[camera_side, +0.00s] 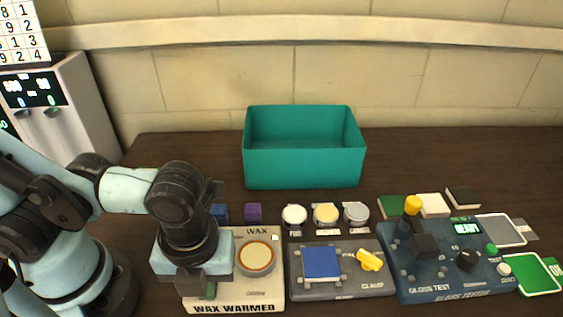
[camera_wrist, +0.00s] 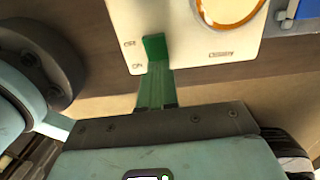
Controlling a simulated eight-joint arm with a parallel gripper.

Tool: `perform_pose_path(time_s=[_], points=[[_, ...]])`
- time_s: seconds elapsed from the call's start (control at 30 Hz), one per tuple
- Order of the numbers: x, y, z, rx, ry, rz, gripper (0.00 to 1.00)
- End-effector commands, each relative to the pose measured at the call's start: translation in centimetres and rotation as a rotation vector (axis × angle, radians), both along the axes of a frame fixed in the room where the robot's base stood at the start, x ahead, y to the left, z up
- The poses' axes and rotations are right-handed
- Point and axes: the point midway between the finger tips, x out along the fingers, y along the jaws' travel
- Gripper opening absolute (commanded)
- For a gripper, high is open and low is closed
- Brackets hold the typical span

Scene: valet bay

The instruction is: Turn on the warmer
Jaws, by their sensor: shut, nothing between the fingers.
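The cream wax warmer (camera_side: 232,296) stands at the front of the table, with an orange-rimmed round pan (camera_side: 256,257) on top. A green switch (camera_wrist: 153,47) sits beside small off and on markings in the wrist view. It seems to show as a green patch (camera_side: 209,290) in the side view. My gripper (camera_wrist: 155,75) is shut and empty, its green fingers right at the switch. I cannot tell whether they touch it. My wrist hides the warmer's left part in the side view. The small light (camera_side: 275,238) looks pale. The switch's position is unclear.
Right of the warmer are a grey clamp unit (camera_side: 340,285) with a yellow knob and a blue gloss tester (camera_side: 425,285). Behind stand several small round tins (camera_side: 326,214), blue and purple cubes (camera_side: 253,212), and a teal bin (camera_side: 303,168). The table's back right is clear.

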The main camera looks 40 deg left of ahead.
Motion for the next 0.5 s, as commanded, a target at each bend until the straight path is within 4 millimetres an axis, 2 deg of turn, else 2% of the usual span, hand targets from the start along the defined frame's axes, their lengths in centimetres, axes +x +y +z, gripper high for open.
perform_pose_path(time_s=[0.03,0.5], points=[[-0.34,-0.18,-0.85,-0.044,-0.012,-0.010,0.00],[0.04,0.21,-0.68,-0.046,-0.010,-0.010,0.00]])
